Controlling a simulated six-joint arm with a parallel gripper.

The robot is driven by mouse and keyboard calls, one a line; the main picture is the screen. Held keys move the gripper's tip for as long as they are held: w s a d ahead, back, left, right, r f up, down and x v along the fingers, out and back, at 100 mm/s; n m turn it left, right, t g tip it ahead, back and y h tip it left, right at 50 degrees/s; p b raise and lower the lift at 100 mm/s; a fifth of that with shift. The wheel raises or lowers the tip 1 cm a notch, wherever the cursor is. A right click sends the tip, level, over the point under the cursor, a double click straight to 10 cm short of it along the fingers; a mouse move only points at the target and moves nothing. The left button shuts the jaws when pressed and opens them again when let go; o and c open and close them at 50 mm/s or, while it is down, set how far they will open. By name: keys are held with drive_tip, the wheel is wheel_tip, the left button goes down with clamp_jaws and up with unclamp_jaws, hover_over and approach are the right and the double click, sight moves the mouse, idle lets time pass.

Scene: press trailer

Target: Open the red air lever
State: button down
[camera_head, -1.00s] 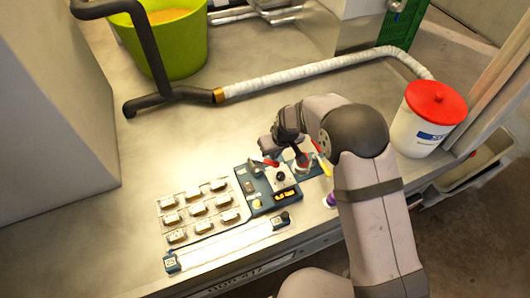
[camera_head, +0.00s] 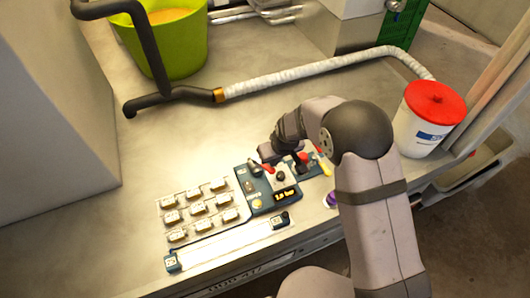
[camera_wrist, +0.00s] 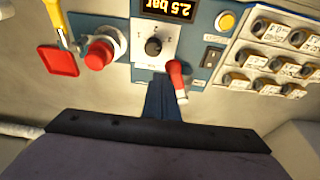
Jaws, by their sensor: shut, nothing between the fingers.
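The red lever (camera_wrist: 176,78) sits on the blue panel in the wrist view, with its light tip toward my gripper. It also shows as a small red piece (camera_head: 267,168) in the head view. My gripper (camera_wrist: 159,98) is shut and empty, with its dark narrow fingers close beside the lever, on its left in the wrist view. I cannot tell whether they touch. In the head view my gripper (camera_head: 267,153) is just above the lever, partly hidden by my wrist. The panel's display (camera_wrist: 167,8) reads 2.5 bar, upside down in the wrist view.
A black knob (camera_wrist: 153,46) and a red button (camera_wrist: 98,55) are near the lever. A yellow handle with a red plate (camera_wrist: 58,60) lies farther left. Labelled blocks (camera_head: 198,208) stand left of the panel in the head view. A white hose (camera_head: 300,72) runs behind; bare bench lies between.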

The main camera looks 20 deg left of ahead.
sight(269, 169)
drive_tip(key=shift+s, duration=0.1)
drive_tip(key=shift+s+a+p, duration=0.1)
drive_tip(key=shift+s+p, duration=0.2)
drive_tip(key=shift+s, duration=0.9)
drive_tip(key=shift+s+a, duration=0.15)
drive_tip(key=shift+s, duration=0.05)
drive_tip(key=shift+w+d, duration=0.25)
drive_tip(key=shift+w, duration=0.05)
drive_tip(key=shift+r, duration=0.15)
